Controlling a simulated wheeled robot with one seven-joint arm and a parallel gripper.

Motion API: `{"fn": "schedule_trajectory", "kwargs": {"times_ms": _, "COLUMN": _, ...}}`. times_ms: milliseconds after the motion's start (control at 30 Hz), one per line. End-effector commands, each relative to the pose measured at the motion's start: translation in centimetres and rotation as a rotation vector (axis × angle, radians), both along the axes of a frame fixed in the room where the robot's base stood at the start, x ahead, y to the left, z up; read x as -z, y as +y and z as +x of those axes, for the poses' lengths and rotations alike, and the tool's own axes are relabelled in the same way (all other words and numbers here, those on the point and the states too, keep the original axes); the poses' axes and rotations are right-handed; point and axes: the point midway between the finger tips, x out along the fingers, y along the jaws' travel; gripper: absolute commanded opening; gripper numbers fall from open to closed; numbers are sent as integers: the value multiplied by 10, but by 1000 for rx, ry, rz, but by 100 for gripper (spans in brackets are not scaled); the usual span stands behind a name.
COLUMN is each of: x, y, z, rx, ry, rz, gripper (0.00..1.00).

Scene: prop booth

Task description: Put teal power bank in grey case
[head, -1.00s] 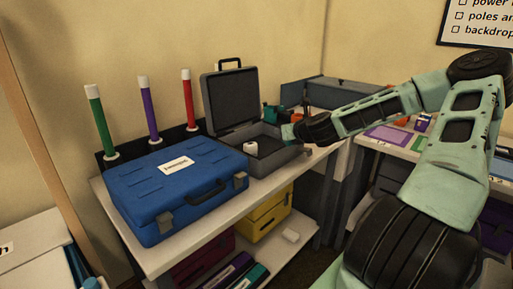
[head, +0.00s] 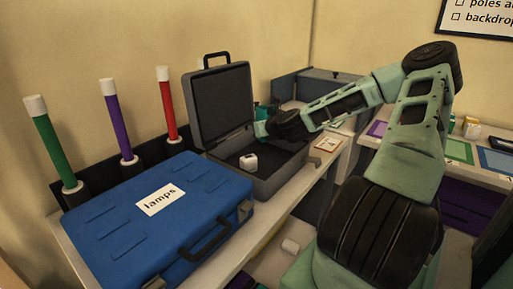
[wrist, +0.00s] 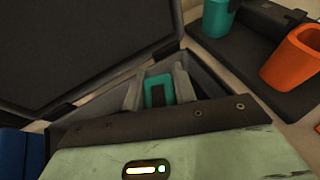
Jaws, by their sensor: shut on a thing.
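The grey case (head: 283,178) stands open on the white shelf top, its lid (head: 222,106) raised at the back. My gripper (wrist: 159,84) is shut on the teal power bank (wrist: 151,96), which shows between the two fingers in the wrist view. In that view the fingers are over the case, near its wall and its dark lid (wrist: 80,50). In the head view my wrist reaches over the case from the right, and the fingers and power bank cannot be made out. A small white item (head: 248,162) lies inside the case.
A blue case (head: 125,225) labelled "lamps" lies left of the grey case. Green, purple and red poles (head: 167,105) stand behind it. In the wrist view, a teal cup (wrist: 217,18) and an orange cup (wrist: 293,58) stand on a dark tray beyond the case.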

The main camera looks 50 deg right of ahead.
Motion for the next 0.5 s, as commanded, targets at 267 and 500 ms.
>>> {"fn": "schedule_trajectory", "kwargs": {"times_ms": 267, "x": 27, "y": 0, "z": 0, "rx": -1, "ry": -1, "rz": -1, "gripper": 1}}
{"fn": "schedule_trajectory", "kwargs": {"times_ms": 500, "x": 57, "y": 1, "z": 0, "rx": -2, "ry": -1, "rz": 0, "gripper": 1}}
